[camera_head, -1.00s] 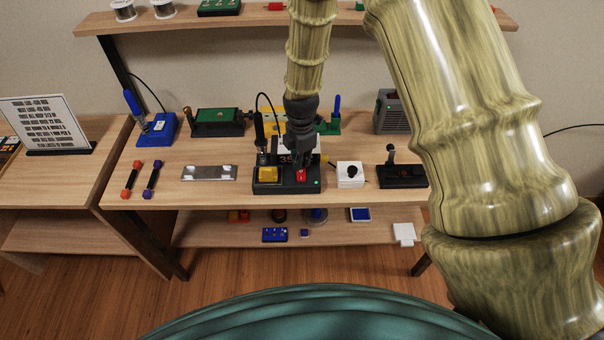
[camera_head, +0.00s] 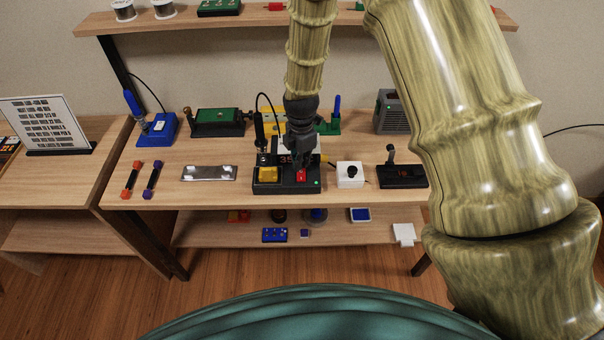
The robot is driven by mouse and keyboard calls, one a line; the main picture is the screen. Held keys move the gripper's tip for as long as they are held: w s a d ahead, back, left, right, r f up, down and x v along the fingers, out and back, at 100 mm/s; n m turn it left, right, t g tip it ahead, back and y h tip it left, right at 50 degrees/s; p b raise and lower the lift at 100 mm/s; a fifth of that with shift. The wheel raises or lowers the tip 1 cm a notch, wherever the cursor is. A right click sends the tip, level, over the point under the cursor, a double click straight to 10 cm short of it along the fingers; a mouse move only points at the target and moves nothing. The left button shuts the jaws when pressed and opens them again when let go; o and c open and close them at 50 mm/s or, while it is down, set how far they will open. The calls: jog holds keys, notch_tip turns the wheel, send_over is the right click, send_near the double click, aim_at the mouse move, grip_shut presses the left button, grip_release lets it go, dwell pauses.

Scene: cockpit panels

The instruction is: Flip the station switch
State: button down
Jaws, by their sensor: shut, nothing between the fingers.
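The soldering station (camera_head: 268,188) is a black box near the front middle of the workbench in the head view. It has a red switch (camera_head: 301,176) on its right part, a yellow sponge pad (camera_head: 268,174) on its left and a small green light (camera_head: 317,183). A display with red digits (camera_head: 285,159) shows partly behind my gripper. My gripper (camera_head: 300,165) is shut and empty, pointing down, with its fingertips at the red switch. I cannot tell whether they touch it. The gripper hides part of the switch and of the station.
A white box with a black knob (camera_head: 350,175) and a black joystick base (camera_head: 403,176) stand right of the station. A metal plate (camera_head: 208,173) lies to its left. A soldering iron (camera_head: 259,130) stands upright close behind. An upper shelf (camera_head: 180,24) runs above.

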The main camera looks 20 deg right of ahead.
aim_at(301, 171)
jog(key=shift+f+b, duration=0.5)
jog(key=shift+f, duration=0.7)
dwell(0.9)
jog(key=shift+s, duration=0.1)
jog(key=shift+r+p, duration=2.45)
jog(key=shift+r, duration=1.1)
